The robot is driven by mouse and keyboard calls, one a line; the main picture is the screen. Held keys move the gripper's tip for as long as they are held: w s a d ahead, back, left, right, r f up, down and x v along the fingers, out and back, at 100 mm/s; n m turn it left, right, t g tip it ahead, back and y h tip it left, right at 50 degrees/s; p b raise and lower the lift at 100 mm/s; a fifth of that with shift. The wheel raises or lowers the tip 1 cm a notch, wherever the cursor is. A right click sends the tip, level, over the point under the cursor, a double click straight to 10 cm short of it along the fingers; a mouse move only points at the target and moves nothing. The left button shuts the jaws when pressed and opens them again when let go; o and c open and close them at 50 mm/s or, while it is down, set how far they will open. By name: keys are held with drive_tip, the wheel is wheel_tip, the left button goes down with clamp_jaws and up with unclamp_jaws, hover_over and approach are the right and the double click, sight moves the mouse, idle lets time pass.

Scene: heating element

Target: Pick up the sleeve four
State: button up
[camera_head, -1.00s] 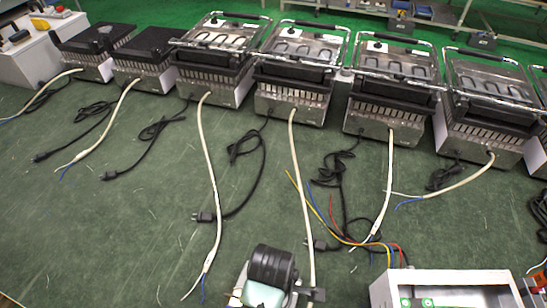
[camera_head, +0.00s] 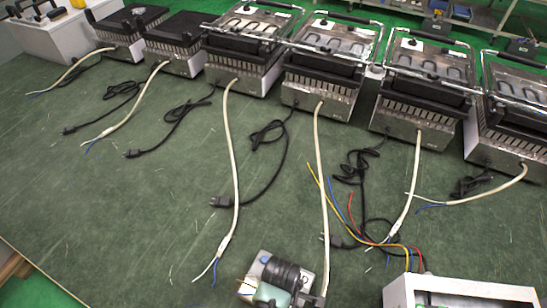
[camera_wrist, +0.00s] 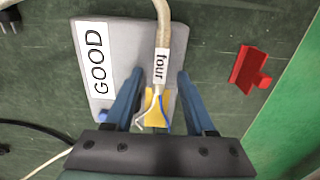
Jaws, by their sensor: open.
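In the wrist view, a pale sleeve (camera_wrist: 162,30) comes down from the top edge, with a white label reading "four" (camera_wrist: 162,65). White and blue wire ends stick out below it. My gripper (camera_wrist: 161,77) is open, with one blue finger on each side of the labelled end. Whether a finger touches the sleeve I cannot tell. A grey board (camera_wrist: 124,60) marked "GOOD" and a yellow piece (camera_wrist: 152,104) lie beneath. In the head view, several pale sleeves hang from the heating units (camera_head: 318,90); their labels cannot be read.
A red block (camera_wrist: 249,70) lies right of the board, near the table's edge. A dark cord (camera_wrist: 30,125) runs at lower left. The left front table (camera_head: 110,215) is mostly clear.

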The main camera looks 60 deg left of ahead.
clamp_jaws()
drive_tip(key=shift+r, duration=0.1)
idle(0.3)
